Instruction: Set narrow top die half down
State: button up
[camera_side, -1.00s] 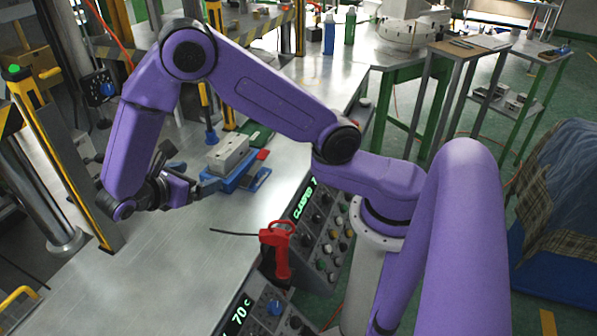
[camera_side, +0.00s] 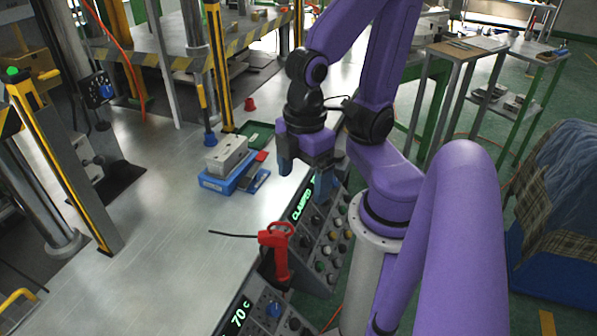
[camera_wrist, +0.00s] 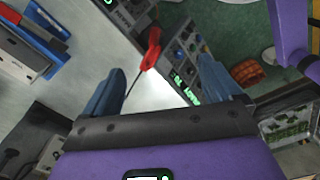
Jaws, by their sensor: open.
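A grey metal die block (camera_side: 228,154) rests on a blue holder (camera_side: 214,184) on the steel table. I cannot tell whether the narrow top die half is part of this block. My gripper (camera_side: 304,182) points down to the right of the holder, near the table's edge and the control panel. Its blue fingers are spread with nothing between them. In the wrist view the open fingers (camera_wrist: 160,82) show over the table edge and panel. Part of the blue holder (camera_wrist: 32,28) is at that view's upper left, cut off by the frame.
A red-handled tool (camera_side: 277,250) stands at the table's front edge, beside the control panel (camera_side: 326,235). A green tray (camera_side: 258,132) and small red piece (camera_side: 262,156) lie by the holder. Yellow-black posts (camera_side: 62,165) stand left. The table left of the holder is clear.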

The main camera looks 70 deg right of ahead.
dwell(0.4)
jog(key=w+r+m, duration=0.2)
jog(key=w+m, duration=0.5)
notch_tip(320, 180, up, 4)
jog(key=m, duration=2.4)
send_over(227, 146)
jog(key=f, duration=1.1)
jog(key=shift+s+a+f, duration=0.15)
jog(key=shift+a+f, duration=0.2)
jog(key=shift+f, duration=0.05)
jog(key=shift+d+f, duration=0.15)
jog(key=shift+f, duration=1.2)
jog(key=shift+d+f, duration=0.1)
jog(key=shift+f, duration=1.25)
jog(key=c, duration=1.6)
jog(key=shift+o, duration=0.2)
jog(key=shift+r, duration=0.15)
